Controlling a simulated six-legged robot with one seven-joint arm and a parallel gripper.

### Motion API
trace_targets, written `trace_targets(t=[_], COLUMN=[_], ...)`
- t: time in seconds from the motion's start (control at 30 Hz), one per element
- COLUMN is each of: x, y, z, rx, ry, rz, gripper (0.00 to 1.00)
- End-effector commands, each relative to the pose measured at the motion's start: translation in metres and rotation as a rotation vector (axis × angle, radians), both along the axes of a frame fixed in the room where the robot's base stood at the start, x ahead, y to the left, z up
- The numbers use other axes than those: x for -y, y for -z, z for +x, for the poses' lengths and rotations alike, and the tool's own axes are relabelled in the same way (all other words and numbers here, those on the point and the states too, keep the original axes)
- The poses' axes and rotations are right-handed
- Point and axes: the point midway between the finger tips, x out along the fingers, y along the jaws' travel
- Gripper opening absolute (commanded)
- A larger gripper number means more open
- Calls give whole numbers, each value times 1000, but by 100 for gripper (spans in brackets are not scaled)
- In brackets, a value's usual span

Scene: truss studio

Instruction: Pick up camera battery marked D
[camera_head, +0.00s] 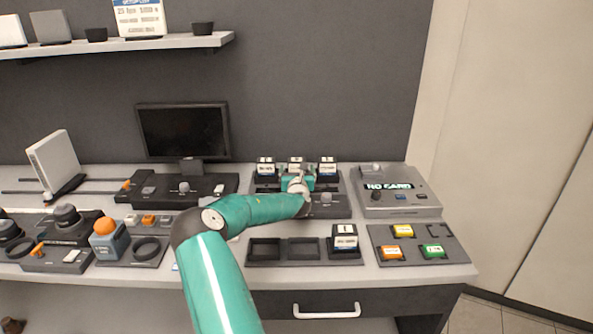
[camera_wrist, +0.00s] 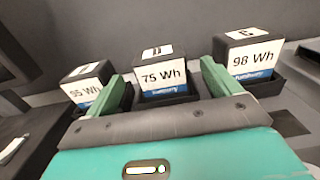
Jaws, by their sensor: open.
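Three black camera batteries with white labels stand in a charger (camera_head: 340,209) at the back of the bench. In the wrist view, the middle battery (camera_wrist: 161,75) reads 75 Wh; its top letter is small and may be a D. The left battery (camera_wrist: 88,88) seems to read 95 Wh, its letter unreadable. The right battery (camera_wrist: 247,58) reads 98 Wh, with a C or G on top. My gripper (camera_wrist: 162,71) is open and empty, its green fingers either side of the middle battery's line, just short of it. The head view shows my gripper (camera_head: 298,180) before the row.
Another battery (camera_head: 344,238) stands in the right slot of a front tray (camera_head: 285,262); its other slots are empty. A card reader (camera_head: 398,205) and a tray of coloured cards (camera_head: 411,259) lie right. A monitor (camera_head: 184,132) stands at the back left.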

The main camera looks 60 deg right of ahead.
Motion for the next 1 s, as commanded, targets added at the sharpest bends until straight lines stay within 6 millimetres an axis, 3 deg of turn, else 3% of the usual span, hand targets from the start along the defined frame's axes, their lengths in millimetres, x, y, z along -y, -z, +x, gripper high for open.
trace_targets(t=[0.4, 0.73, 1.0], x=[43, 48, 47], y=[0, 0, 0], z=[23, 25, 25], rx=[1, 0, 0], ry=[1, 2, 2], rz=[0, 1, 1], gripper=[89, 89, 36])
